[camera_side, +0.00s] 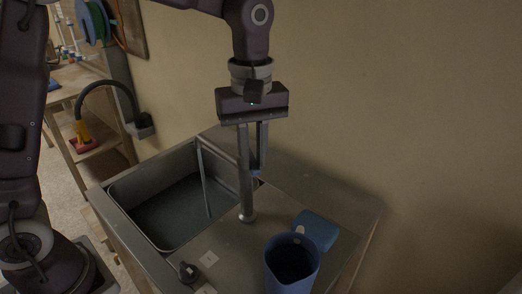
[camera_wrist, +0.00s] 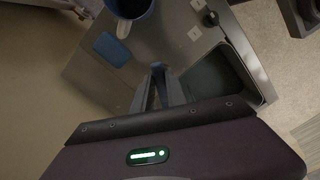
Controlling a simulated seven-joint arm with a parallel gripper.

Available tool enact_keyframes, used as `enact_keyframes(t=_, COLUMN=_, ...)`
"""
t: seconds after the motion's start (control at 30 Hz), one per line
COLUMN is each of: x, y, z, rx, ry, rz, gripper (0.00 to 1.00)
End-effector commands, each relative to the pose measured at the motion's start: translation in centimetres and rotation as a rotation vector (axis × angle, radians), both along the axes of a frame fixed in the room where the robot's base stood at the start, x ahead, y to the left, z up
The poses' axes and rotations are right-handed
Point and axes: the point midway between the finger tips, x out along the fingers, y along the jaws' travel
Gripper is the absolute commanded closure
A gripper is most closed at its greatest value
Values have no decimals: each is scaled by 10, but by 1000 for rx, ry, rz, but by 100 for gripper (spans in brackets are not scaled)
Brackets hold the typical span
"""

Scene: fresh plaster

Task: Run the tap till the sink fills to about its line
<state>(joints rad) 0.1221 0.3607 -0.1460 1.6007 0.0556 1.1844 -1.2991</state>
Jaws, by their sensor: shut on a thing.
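The grey metal sink (camera_side: 113,192) is sunk in the left of the counter, with dark greenish water (camera_side: 175,212) in it. I cannot make out its fill line. The tap (camera_side: 246,203) stands at the sink's right edge, its spout reaching left over the basin. A thin pale streak (camera_side: 205,185), apparently running water, drops from the spout end. My gripper (camera_side: 254,168) points down at the top of the tap and is shut on the tap's handle, mostly hidden by the fingers. In the wrist view the fingers (camera_wrist: 158,72) meet beside the sink (camera_wrist: 225,70).
A blue jug (camera_side: 277,280) stands at the counter's front, with a blue block (camera_side: 317,228) behind it. A black knob (camera_side: 187,270) and small white labels (camera_side: 209,258) sit front left. A wall rises behind. A shelf with a black hose (camera_side: 105,84) is at the left.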

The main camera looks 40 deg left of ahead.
Motion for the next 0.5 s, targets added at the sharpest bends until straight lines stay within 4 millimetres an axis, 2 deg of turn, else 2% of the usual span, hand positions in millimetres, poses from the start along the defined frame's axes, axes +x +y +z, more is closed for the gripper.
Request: enact_keyframes(t=0.5, x=-21, y=23, z=1, rx=0, ry=-3, rz=-483, gripper=100)
